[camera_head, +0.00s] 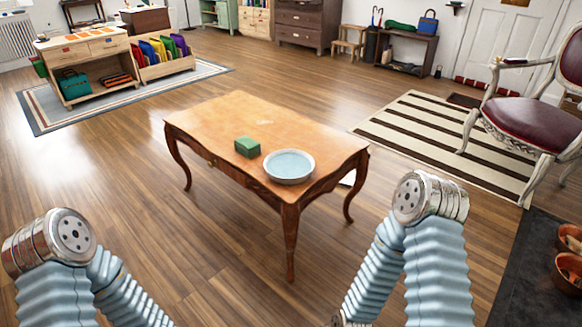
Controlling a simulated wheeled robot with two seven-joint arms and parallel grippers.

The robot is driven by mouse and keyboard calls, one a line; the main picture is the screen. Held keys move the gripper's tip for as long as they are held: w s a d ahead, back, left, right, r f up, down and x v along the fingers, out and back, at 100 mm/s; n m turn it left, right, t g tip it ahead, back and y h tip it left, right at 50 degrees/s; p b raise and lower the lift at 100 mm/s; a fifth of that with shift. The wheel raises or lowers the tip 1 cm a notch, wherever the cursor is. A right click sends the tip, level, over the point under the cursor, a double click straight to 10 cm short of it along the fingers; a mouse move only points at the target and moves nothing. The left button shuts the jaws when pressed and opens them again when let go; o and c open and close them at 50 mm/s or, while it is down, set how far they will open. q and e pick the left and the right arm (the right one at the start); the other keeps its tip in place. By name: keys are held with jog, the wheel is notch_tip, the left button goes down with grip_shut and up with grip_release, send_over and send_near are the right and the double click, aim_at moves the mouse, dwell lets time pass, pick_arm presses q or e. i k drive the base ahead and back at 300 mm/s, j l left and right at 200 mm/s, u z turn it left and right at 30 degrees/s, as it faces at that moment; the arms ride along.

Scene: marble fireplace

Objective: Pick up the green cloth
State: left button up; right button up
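A small green folded block, which looks like the green cloth (247,147), lies on the wooden table (222,113). It sits near the table's front edge, just left of a round white basin (289,166) with a pale blue inside. The cloth and basin are close together; I cannot tell if they touch. My two arms show at the lower left and lower right with their elbows raised, short of the table. Both grippers are below the picture and out of view.
A striped rug (447,140) and a red-seated chair (535,122) are at the right. A low shelf unit (84,62) and a rack of coloured folders (160,54) stand at the back left. The wooden floor (225,250) in front of the table is clear.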

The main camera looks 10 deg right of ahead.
aim_at(249, 147)
jog(key=i+j+u, duration=0.15)
jog(key=i, duration=0.25)
jog(key=i+j+u, duration=0.15)
jog(key=i+j, duration=0.2)
jog(key=i, duration=0.1)
